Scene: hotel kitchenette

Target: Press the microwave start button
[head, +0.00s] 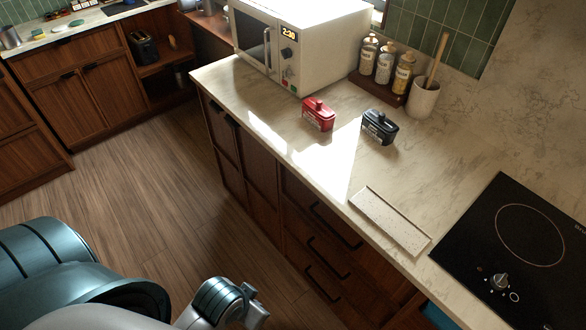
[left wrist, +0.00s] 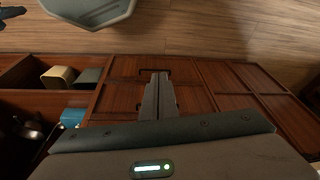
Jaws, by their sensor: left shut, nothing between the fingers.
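The white microwave (head: 300,40) stands on the marble counter at the top middle of the head view. Its door is shut, with a vertical handle on the front. Its control panel shows a lit clock, a dark knob (head: 287,53) and small buttons (head: 287,80) low down; red and green spots show there, but labels are too small to read. My left gripper (left wrist: 160,88) is shut and empty in the left wrist view, in front of wooden cabinet fronts. My left arm is low in the head view, well away from the microwave. My right gripper is not seen.
A red lidded container (head: 318,115) and a black one (head: 380,127) stand on the counter. Behind are a jar rack (head: 384,86) and a utensil crock (head: 423,100). A pale tray (head: 390,221) and black cooktop (head: 515,250) lie nearer. The wooden floor (head: 150,185) is clear.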

